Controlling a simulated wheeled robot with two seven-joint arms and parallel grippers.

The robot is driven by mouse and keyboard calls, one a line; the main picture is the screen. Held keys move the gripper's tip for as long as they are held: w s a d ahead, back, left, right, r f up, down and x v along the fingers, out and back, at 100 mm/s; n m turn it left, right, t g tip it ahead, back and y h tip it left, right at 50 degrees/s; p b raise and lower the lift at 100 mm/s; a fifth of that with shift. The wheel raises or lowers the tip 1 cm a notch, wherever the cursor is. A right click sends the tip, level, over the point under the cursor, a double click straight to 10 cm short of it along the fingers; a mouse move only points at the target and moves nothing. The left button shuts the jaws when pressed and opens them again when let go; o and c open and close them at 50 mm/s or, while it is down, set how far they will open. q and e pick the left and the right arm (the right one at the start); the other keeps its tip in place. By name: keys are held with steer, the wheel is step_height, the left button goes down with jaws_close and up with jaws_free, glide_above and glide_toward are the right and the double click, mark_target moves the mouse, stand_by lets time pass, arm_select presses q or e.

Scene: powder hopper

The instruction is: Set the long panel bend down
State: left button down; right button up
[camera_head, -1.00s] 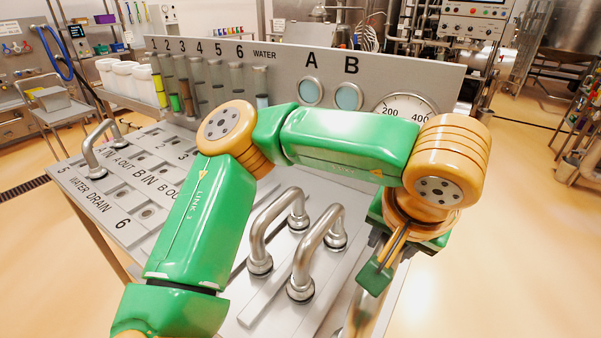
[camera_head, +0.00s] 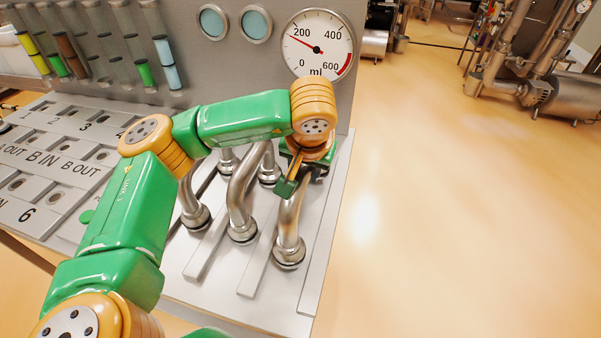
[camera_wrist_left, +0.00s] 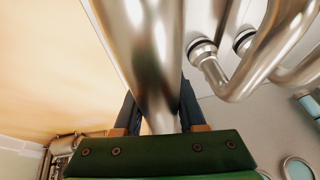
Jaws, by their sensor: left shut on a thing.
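My left gripper (camera_head: 298,172) is shut on the long panel bend (camera_head: 289,222), a shiny steel pipe, at the right end of the panel. The bend's near end points down, with a ringed foot over the bright right-hand strips; I cannot tell whether it touches them. Its upper part is hidden behind my gripper and wrist. In the left wrist view the bend (camera_wrist_left: 150,50) fills the middle, between the two dark fingers. My right gripper is not in view.
Two other steel bends, a middle one (camera_head: 240,195) and a left one (camera_head: 190,195), stand close to the left. The upright board with the ml gauge (camera_head: 317,47) rises behind. Labelled port blocks (camera_head: 60,150) lie left. Open floor (camera_head: 430,200) is to the right.

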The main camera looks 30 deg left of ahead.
mark_target(306, 184)
arm_select(q)
step_height(306, 184, down, 2)
steer(key=shift+f, duration=0.1)
steer(key=shift+f, duration=0.2)
steer(key=shift+c, duration=2.4)
jaws_free()
steer(key=shift+s, duration=0.1)
steer(key=shift+r, duration=0.1)
steer(key=shift+r, duration=0.1)
steer(key=v, duration=1.2)
steer(key=shift+s, duration=0.1)
